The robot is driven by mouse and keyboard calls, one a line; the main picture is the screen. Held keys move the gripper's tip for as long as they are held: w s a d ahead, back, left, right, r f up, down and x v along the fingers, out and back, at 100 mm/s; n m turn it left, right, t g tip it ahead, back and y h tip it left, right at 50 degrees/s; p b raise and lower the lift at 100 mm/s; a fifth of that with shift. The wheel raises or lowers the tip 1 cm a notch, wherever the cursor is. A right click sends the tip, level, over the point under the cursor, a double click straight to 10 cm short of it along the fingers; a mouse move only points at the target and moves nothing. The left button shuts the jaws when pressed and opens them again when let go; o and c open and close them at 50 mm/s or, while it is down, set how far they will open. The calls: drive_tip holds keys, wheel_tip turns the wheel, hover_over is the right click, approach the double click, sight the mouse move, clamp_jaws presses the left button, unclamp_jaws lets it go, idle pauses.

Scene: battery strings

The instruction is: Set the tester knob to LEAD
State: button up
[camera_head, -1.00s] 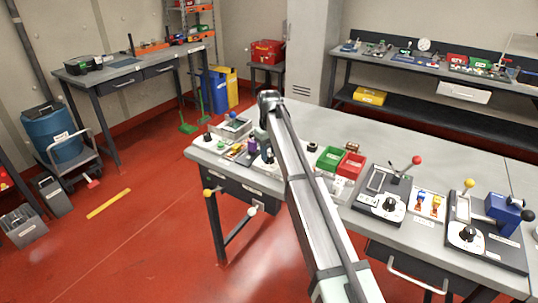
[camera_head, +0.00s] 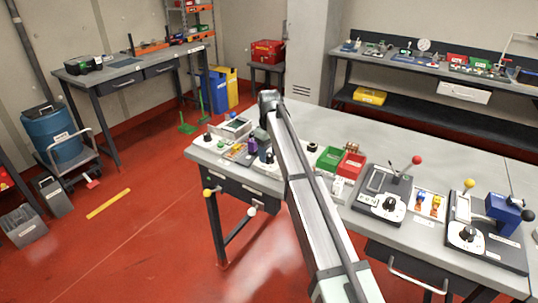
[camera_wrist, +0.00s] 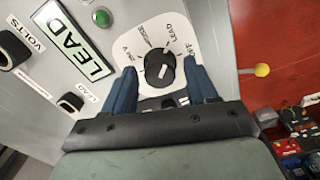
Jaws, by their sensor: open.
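The tester knob (camera_wrist: 153,70) is a round black knob with a white mark, on a white dial plate (camera_wrist: 142,28) in the wrist view. LEAD and OFF are printed at the upper right of the dial, with other labels to the left. I cannot tell for certain which label the knob points to. My gripper (camera_wrist: 163,72) is open, with one blue finger on each side of the knob. Whether the fingers touch it cannot be told. In the head view my arm hides most of the gripper and the dial.
A grey panel with a LEAD display (camera_wrist: 68,46), a green button (camera_wrist: 102,17) and a black knob (camera_wrist: 10,50) lies left of the dial. Small items crowd the bench's left end.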

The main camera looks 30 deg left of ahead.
sight(269, 154)
drive_tip(key=shift+r, duration=0.15)
drive_tip(key=shift+r, duration=1.6)
